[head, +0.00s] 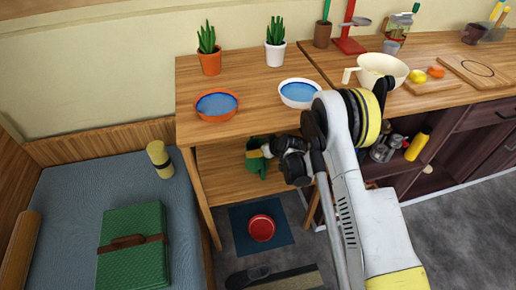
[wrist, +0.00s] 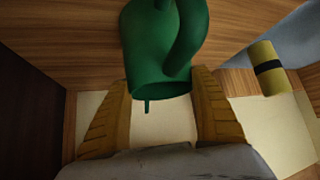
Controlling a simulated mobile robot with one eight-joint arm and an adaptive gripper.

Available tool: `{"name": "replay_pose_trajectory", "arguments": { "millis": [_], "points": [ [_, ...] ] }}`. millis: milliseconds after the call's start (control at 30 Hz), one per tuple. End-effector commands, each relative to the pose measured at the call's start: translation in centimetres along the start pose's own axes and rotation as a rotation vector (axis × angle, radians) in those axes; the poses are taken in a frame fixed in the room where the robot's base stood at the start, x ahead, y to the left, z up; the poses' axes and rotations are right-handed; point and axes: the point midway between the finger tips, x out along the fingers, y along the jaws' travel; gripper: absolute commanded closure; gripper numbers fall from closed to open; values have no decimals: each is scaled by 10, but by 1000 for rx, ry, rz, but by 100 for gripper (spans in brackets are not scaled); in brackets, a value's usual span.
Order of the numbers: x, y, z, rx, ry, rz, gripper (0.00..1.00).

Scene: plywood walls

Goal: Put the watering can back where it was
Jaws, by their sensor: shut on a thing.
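The green watering can (head: 257,167) is in my gripper (head: 266,151) in the head view, at the lower shelf (head: 222,176) under the wooden table. My gripper is shut on the can. My gripper and arm hide part of it in the head view. I cannot tell whether the can's base touches the shelf.
Two potted cacti (head: 209,60) (head: 275,55) and two blue-filled dishes (head: 217,104) (head: 298,94) stand on the tabletop (head: 250,85) above my gripper. A red bowl (head: 261,228) is on a dark mat (head: 238,217) below. A bed (head: 75,195) is at the left.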

Motion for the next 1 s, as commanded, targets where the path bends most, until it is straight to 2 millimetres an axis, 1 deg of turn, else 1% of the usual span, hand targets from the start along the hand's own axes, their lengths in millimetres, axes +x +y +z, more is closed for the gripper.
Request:
{"name": "replay_pose_trajectory", "arguments": {
  "millis": [233,267,300,333,667,767,867,1000],
  "points": [
    [2,0,1,1,1,0,66],
    [2,0,2,0,0,0,19],
    [2,0,2,0,0,0,7],
    [2,0,2,0,0,0,5],
    [0,0,-1,1,0,0,5],
    [-12,0,-2,1,0,1,5],
    [-33,1,-3,2,0,1,5],
    [-67,0,-4,2,1,1,5]
  ]
}}
